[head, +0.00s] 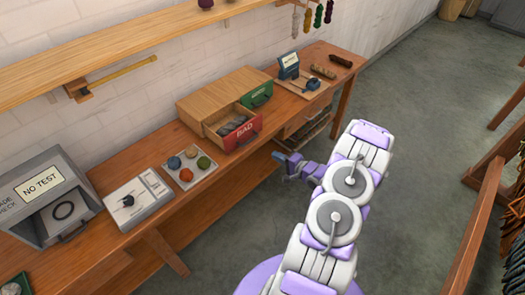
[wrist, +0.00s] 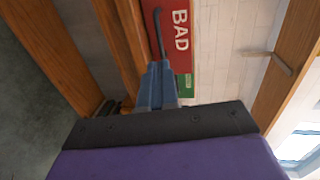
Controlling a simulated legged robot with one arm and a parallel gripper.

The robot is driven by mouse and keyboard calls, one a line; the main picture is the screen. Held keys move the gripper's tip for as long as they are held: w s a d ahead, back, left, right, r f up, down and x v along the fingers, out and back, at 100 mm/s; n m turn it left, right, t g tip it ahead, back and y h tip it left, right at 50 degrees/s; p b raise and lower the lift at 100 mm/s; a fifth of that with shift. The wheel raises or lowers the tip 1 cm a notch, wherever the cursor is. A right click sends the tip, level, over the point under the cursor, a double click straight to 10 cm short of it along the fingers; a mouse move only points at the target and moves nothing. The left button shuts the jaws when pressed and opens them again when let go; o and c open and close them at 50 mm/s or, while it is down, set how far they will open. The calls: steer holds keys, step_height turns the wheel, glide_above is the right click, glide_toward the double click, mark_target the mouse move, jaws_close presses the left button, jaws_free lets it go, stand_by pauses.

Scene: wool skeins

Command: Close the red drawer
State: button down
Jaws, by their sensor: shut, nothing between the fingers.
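The red drawer (head: 243,134), labelled BAD, stands pulled out of the wooden cabinet (head: 212,93) on the bench. Dark grey contents (head: 233,125) show inside it. The green drawer (head: 263,95) beside it looks shut. My gripper (head: 277,156) is in front of the bench, to the right of and below the red drawer's front. In the wrist view the red front (wrist: 183,30) with its dark handle shows sideways just beyond my shut, empty fingers (wrist: 157,66). I cannot tell whether the fingertips touch it.
The wooden bench (head: 107,179) runs along the wall. The floor (head: 405,120) right of my arm is clear.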

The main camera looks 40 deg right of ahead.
steer(key=w+d+f+b, duration=0.1)
steer(key=w+d+f, duration=0.1)
steer(key=w, duration=0.4)
steer(key=b, duration=0.2)
glide_toward(235, 128)
steer(key=s, duration=0.1)
steer(key=s+f, duration=0.1)
steer(key=s, duration=0.1)
steer(key=shift+a+f, duration=0.35)
steer(key=x, duration=0.4)
steer(key=r+p+x, duration=0.1)
steer(key=x, duration=0.4)
steer(key=r+p+x, duration=0.1)
steer(key=x, duration=0.3)
steer(key=shift+w+d+r, duration=0.15)
steer(key=shift+w+d, duration=0.2)
steer(key=shift+w, duration=0.15)
steer(key=shift+w+r, duration=0.1)
steer(key=shift+r, duration=0.05)
steer(key=shift+w+r, duration=0.1)
steer(key=shift+r, duration=0.15)
steer(key=shift+p, duration=0.35)
